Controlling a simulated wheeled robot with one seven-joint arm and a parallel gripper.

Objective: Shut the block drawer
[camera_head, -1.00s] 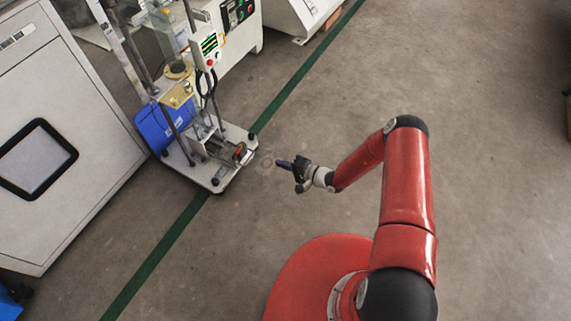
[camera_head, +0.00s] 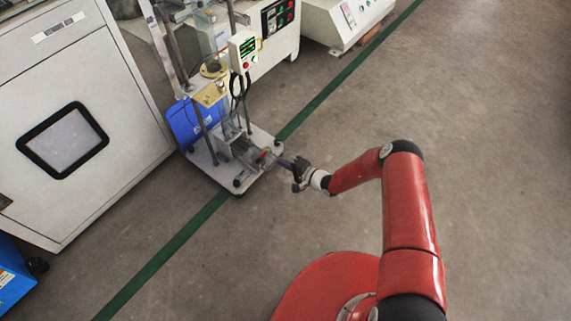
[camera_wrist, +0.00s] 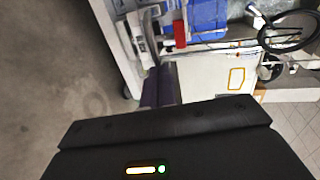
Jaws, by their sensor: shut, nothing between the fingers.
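A tall test rig on a pale base plate (camera_head: 213,178) stands on the floor left of my arm. A low grey metal assembly with a small red part (camera_head: 263,155) sits at the plate's near right side; this looks like the block drawer, but how far it is open is too small to tell. The red part (camera_wrist: 180,35) also shows in the wrist view, beyond my fingers. My gripper (camera_head: 284,163), with purple fingers (camera_wrist: 160,86), is shut and empty, pointing at the red end. Whether it touches cannot be told.
A blue container (camera_head: 187,124) stands at the back of the plate. A grey cabinet (camera_head: 120,140) is on the left, a white machine (camera_head: 345,25) behind. Open concrete floor with a green line (camera_head: 165,254) lies around my base.

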